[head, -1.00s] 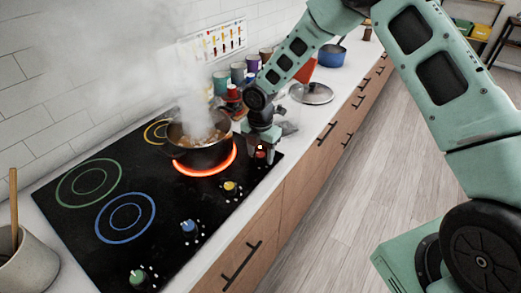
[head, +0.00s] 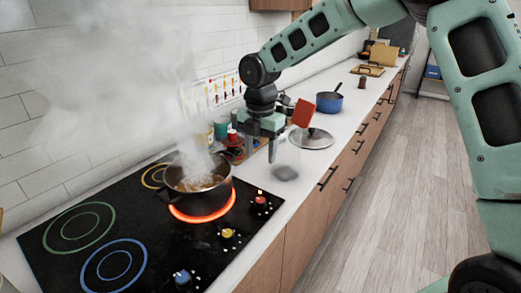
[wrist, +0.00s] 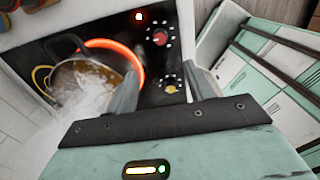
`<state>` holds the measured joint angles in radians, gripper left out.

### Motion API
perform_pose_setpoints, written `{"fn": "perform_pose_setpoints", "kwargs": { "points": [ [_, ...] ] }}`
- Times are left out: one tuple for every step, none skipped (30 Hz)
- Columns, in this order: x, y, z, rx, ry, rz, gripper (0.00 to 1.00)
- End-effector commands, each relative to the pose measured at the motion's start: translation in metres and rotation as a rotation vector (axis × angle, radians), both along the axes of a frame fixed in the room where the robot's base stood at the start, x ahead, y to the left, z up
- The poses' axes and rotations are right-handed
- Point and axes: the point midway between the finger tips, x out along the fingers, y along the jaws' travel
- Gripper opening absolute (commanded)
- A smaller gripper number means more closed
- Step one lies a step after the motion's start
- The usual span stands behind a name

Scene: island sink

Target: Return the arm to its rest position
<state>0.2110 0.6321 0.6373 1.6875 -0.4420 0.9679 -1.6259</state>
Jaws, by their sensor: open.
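My gripper (head: 260,148) is open and empty in the head view. It hangs in the air above the counter, beyond the black pot and beside the stove's far edge, with its fingers pointing down. My arm reaches in from the upper right. In the wrist view my gripper (wrist: 162,88) shows its two fingers apart, with the stove's red knob (wrist: 159,38) and yellow knob (wrist: 171,84) seen between them. Nothing is held.
A black pot (head: 184,200) of food steams on the glowing red burner (head: 202,219). The steam veils the wall. The floor (head: 400,200) on the right is clear.

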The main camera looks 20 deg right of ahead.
Motion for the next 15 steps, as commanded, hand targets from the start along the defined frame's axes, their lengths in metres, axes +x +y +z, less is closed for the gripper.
{"fn": "perform_pose_setpoints", "kwargs": {
  "points": [
    [0.0002,-0.0002,0.0028,0.001,-0.001,-0.001,0.53],
    [0.0000,-0.0002,0.0042,0.000,0.000,0.000,0.53],
    [-0.0001,-0.0002,0.0054,0.000,0.000,0.000,0.53],
    [-0.0003,-0.0002,0.0061,0.000,0.001,0.000,0.53],
    [-0.0003,-0.0002,0.0064,0.000,0.001,0.000,0.53],
    [-0.0003,-0.0001,0.0067,0.000,0.001,0.000,0.53],
    [-0.0003,-0.0001,0.0067,0.000,0.001,0.000,0.53],
    [-0.0002,0.0000,0.0066,0.000,0.001,0.000,0.53],
    [-0.0002,0.0000,0.0066,0.000,0.001,0.000,0.53],
    [-0.0002,0.0000,0.0065,0.001,0.001,0.000,0.53],
    [-0.0002,0.0000,0.0065,0.001,0.001,0.000,0.53],
    [-0.0002,0.0000,0.0064,0.001,0.001,0.000,0.53],
    [-0.0002,0.0000,0.0064,0.001,0.001,0.000,0.53],
    [-0.0002,0.0000,0.0064,0.001,0.001,0.000,0.53],
    [-0.0002,0.0000,0.0063,0.001,0.001,0.000,0.53]
  ]
}}
